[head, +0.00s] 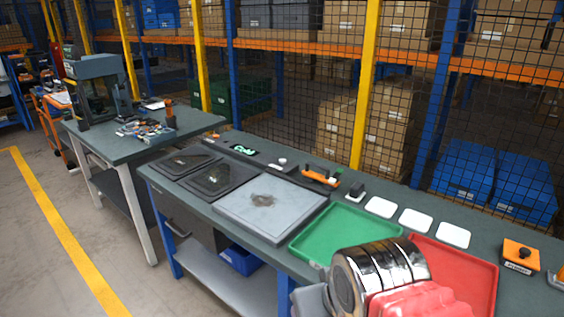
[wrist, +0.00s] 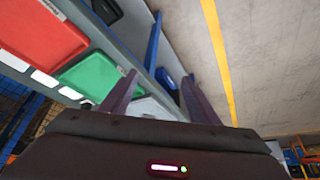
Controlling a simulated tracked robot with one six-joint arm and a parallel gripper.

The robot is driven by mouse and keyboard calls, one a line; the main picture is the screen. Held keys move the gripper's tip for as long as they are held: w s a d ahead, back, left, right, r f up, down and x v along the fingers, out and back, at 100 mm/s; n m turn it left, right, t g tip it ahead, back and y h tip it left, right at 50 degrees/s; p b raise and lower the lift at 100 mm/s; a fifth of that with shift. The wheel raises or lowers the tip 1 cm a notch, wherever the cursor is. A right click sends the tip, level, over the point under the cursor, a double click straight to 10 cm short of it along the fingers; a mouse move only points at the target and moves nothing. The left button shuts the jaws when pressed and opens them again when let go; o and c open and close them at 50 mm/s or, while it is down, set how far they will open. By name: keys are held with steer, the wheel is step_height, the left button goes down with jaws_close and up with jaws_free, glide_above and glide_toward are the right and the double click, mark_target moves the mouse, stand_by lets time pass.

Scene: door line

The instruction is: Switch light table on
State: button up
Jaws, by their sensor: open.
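A pale grey square panel (head: 245,215), which looks like the light table, lies on the long workbench with a small brownish thing (head: 263,200) on it. It looks unlit. A small black switch-like piece (head: 357,190) stands behind the green tray. An orange box with a black knob (head: 521,256) sits at the bench's right; its label is too small to read. My gripper (wrist: 158,92) shows in the wrist view, open and empty, its two dark fingers apart. The panel's edge (wrist: 150,106) shows between them, farther off. In the head view my arm fills the bottom right; the gripper is hidden.
A green tray (head: 312,245) and a red tray (head: 470,275) lie right of the panel, with white cards (head: 415,221) behind. Two black plates (head: 222,179) lie left. An orange-handled tool (head: 321,177) lies behind the panel. A mesh fence backs the bench; floor is clear in front.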

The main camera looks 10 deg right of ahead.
jaws_close()
stand_by(0.5)
stand_by(0.9)
